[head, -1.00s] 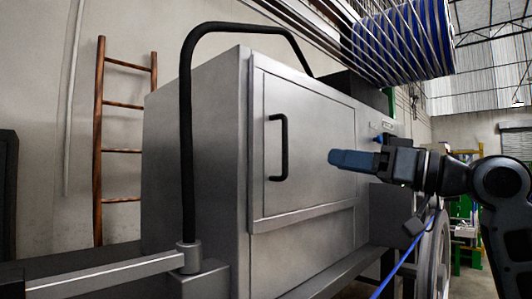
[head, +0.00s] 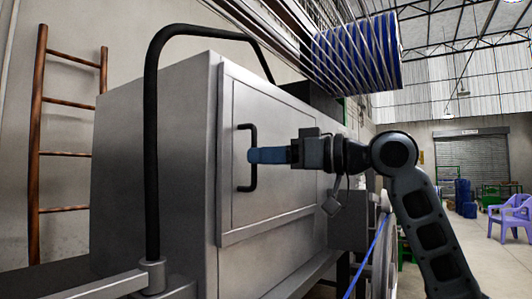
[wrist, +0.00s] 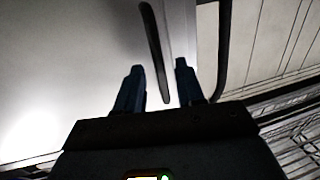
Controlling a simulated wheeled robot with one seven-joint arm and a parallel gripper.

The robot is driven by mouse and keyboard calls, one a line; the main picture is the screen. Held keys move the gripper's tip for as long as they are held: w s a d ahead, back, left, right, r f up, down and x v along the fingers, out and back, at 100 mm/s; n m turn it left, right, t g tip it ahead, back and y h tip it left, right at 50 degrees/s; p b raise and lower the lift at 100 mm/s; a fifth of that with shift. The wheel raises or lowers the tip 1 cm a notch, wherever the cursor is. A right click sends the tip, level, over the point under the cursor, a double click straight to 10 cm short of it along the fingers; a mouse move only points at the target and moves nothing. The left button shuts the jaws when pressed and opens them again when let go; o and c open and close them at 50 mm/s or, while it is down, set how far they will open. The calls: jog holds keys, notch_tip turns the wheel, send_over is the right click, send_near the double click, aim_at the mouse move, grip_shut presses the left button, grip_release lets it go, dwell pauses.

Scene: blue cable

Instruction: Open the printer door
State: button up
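The printer door (head: 277,160) is a flat grey metal panel on the front of a large grey cabinet, and it sits closed in its frame. Its black bar handle (head: 241,183) stands upright near the door's left edge. My gripper (head: 252,156) points left with its blue fingers overlapping the handle in the head view. In the wrist view, the two blue fingers (wrist: 158,85) are apart. The handle (wrist: 152,50) comes down between them there, its lower end near the gap. I cannot tell whether either finger touches it.
A black tube rail (head: 152,130) arches over the cabinet's left corner. A blue cable drum (head: 357,55) is above right. A wooden ladder (head: 36,140) leans at the left wall. A blue cable (head: 366,262) and a wheel are below my arm. Open floor and a purple chair (head: 512,218) are far right.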

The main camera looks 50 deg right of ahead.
jog(key=shift+w, duration=0.15)
jog(key=shift+c, duration=0.2)
grip_shut()
dwell(0.4)
